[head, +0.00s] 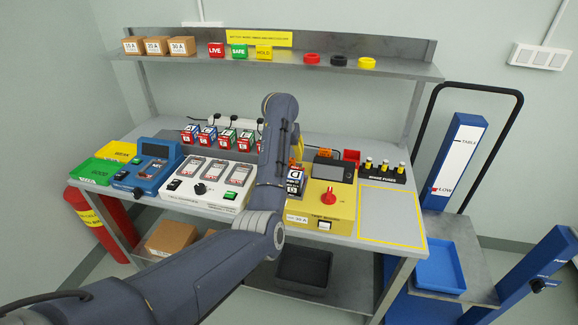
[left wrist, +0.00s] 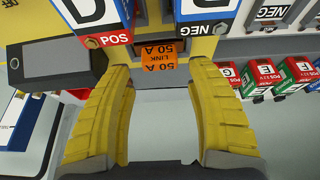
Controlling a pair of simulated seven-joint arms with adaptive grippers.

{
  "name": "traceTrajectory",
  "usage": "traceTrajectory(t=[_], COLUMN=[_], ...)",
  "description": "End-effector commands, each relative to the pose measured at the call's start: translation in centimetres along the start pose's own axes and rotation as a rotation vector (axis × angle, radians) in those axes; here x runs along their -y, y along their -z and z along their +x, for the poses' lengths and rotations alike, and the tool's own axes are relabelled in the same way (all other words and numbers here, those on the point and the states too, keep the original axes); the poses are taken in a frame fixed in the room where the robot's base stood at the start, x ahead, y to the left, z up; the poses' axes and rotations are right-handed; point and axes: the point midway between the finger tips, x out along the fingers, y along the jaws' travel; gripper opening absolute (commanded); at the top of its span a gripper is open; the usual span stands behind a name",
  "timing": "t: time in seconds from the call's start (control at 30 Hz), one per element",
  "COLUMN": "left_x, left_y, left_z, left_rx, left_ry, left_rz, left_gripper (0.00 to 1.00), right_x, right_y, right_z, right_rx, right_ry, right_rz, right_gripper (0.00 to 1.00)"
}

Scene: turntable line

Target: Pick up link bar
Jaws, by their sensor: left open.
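The link bar (left wrist: 158,64) is orange, marked "LINK 50 A", and shows upside down in the left wrist view. My right gripper is not in view.
A yellow tester with a red knob (head: 328,197) stands right of my arm, a white device (head: 207,181) left of it. Several small battery blocks (head: 227,137) stand behind. A yellow-outlined area (head: 392,215) at the right is clear. A shelf (head: 290,67) runs above.

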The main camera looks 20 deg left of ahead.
Motion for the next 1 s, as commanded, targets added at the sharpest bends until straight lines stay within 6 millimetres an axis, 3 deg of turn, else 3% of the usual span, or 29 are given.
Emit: traceTrajectory(t=[0.5, 0.87, 1.0], left_x=[0.0, 0.0, 0.0], left_y=[-0.2, -0.2, -0.2], left_z=[4.8, 5.3, 5.3], left_rx=[0.002, 0.001, 0.001], left_ry=[0.001, 0.001, 0.001], left_rz=[0.001, 0.000, 0.000], left_gripper=[0.56, 0.56, 0.43], right_x=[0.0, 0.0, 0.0], right_y=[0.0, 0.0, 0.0], right_z=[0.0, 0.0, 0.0], right_rx=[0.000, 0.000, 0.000], right_ry=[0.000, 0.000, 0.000], right_rz=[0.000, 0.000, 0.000], right_gripper=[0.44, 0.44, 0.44])
